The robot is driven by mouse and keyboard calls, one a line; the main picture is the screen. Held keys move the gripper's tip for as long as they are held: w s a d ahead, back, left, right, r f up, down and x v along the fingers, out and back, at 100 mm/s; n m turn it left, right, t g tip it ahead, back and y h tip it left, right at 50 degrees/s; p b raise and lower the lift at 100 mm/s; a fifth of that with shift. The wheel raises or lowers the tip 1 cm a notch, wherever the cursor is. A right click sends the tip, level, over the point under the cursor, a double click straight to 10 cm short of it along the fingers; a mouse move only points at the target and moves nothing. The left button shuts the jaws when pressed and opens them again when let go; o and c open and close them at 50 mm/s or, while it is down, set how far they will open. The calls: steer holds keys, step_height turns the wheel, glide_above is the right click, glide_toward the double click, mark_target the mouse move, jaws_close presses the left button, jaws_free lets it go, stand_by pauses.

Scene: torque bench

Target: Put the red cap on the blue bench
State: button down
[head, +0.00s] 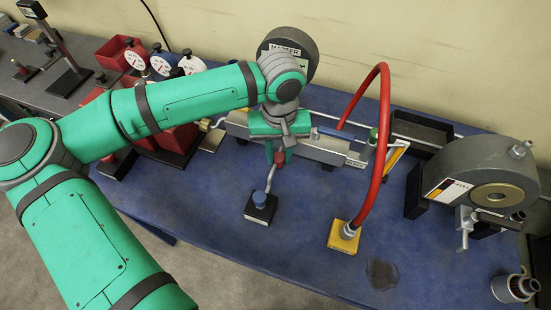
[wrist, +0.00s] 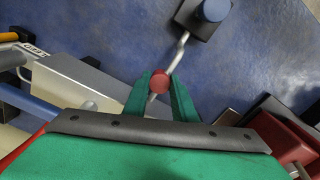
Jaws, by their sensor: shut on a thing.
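The red cap (wrist: 160,82) sits between my gripper's green fingertips in the wrist view; in the head view, it is a small red piece (head: 279,158) at the fingertips. My gripper (head: 281,150) is shut on it, pointing down above the blue bench (head: 220,205). A thin bent silver rod (wrist: 181,45) runs from a black block with a blue top (wrist: 212,10) to the red cap and shows again beyond it. I cannot tell whether the cap is on the rod or just in front of it. The block also stands on the bench in the head view (head: 260,207).
A red hose (head: 370,110) arches up from a yellow block (head: 344,237). A long grey instrument (head: 315,148) lies behind my gripper. A grey round machine (head: 488,168) stands right; red bins and dials (head: 133,60) stand left. The bench front is mostly bare, with a dark stain (head: 381,274).

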steer(key=shift+w+a+f, duration=0.25)
steer(key=shift+w+f, duration=0.15)
steer(key=shift+f, duration=0.15)
steer(key=shift+w+a+f, duration=0.25)
steer(key=shift+w+f, duration=0.15)
steer(key=shift+f, duration=0.15)
steer(key=shift+w+f, duration=0.15)
steer(key=shift+f, duration=1.4)
steer(key=shift+f, duration=0.1)
steer(key=c, duration=1.5)
jaws_free()
steer(key=shift+o, duration=0.2)
step_height(320, 180, up, 12)
